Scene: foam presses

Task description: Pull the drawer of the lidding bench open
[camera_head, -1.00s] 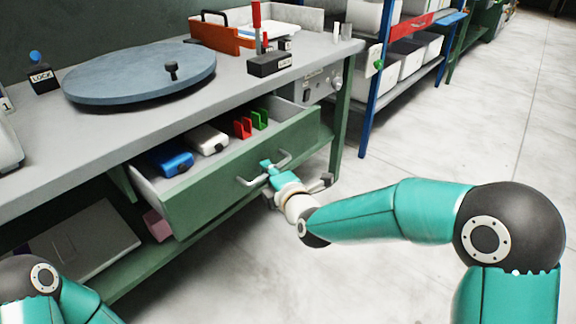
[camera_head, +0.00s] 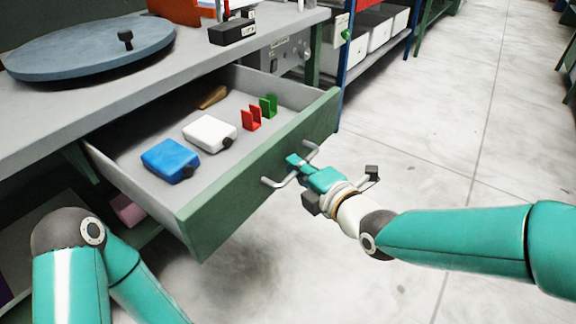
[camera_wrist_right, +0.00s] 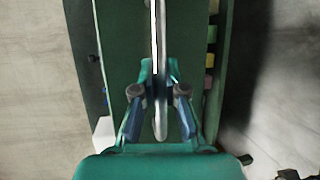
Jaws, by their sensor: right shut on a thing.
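The green drawer (camera_head: 235,205) of the lidding bench (camera_head: 120,104) stands well out from under the worktop. Its bar handle (camera_head: 272,182) is on the front panel. In the right wrist view the handle (camera_wrist_right: 158,60) runs between the two fingers (camera_wrist_right: 158,108). The drawer holds a blue box (camera_head: 170,160), a white box (camera_head: 210,133), a red holder (camera_head: 251,118), a green holder (camera_head: 268,105) and a brown wedge-like piece (camera_head: 212,97). My left arm shows at the lower left, but its gripper is out of view.
A round blue-grey disc (camera_head: 90,46) and a black block (camera_head: 232,32) are on the worktop. A blue-framed shelf with white bins (camera_head: 386,30) stands behind to the right. The floor (camera_head: 440,120) right of the drawer is clear.

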